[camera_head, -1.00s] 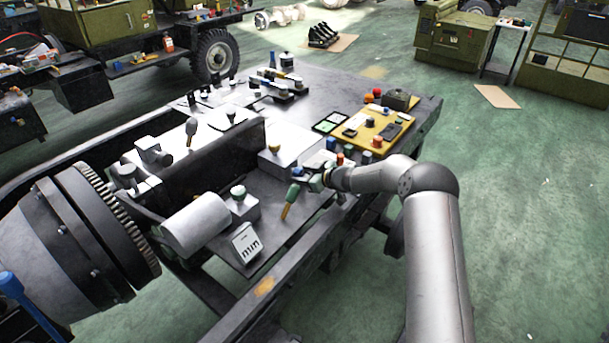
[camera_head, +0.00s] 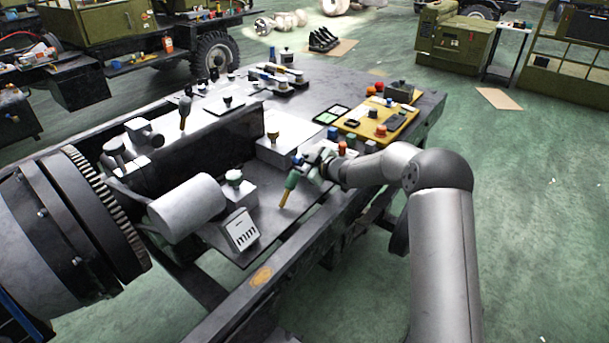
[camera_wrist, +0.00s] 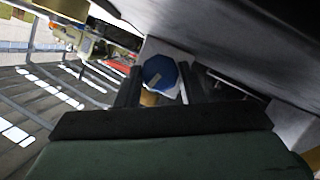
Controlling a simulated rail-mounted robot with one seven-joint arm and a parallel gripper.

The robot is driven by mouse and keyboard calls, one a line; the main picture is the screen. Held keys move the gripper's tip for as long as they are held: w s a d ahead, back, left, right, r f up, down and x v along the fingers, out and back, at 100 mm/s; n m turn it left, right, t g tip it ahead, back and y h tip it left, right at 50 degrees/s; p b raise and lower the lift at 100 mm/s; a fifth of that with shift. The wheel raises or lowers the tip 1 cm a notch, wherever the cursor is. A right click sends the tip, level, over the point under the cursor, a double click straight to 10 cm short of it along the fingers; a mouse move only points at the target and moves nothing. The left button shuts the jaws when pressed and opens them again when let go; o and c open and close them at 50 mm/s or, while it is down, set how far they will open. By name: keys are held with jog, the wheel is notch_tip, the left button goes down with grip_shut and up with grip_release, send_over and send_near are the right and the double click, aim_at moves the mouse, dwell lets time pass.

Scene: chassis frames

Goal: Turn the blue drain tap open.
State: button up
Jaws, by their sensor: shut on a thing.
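The blue tap knob (camera_wrist: 160,72) is many-sided with a pale mark on its face. In the wrist view it sits between the two dark fingers of my gripper (camera_wrist: 159,84), with a brass-coloured part below it. My gripper is shut on the knob. In the head view my gripper (camera_head: 309,166) is at the near right side of the dark bench, and a small blue spot shows at its tip. The fingers hide most of the tap there, so its turn angle is unclear.
A yellow panel with buttons (camera_head: 378,124) lies farther back. Open green floor (camera_head: 530,220) is to the right.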

jog(key=shift+f+n+b, duration=0.35)
jog(key=shift+n+b, duration=0.05)
jog(key=shift+b, duration=0.55)
jog(key=shift+r+t+b, duration=0.15)
jog(key=shift+t+b, duration=0.25)
jog(key=shift+b, duration=0.25)
jog(key=shift+r, duration=0.1)
jog(key=o, duration=1)
jog(key=shift+r+p, duration=0.15)
jog(key=shift+p, duration=0.25)
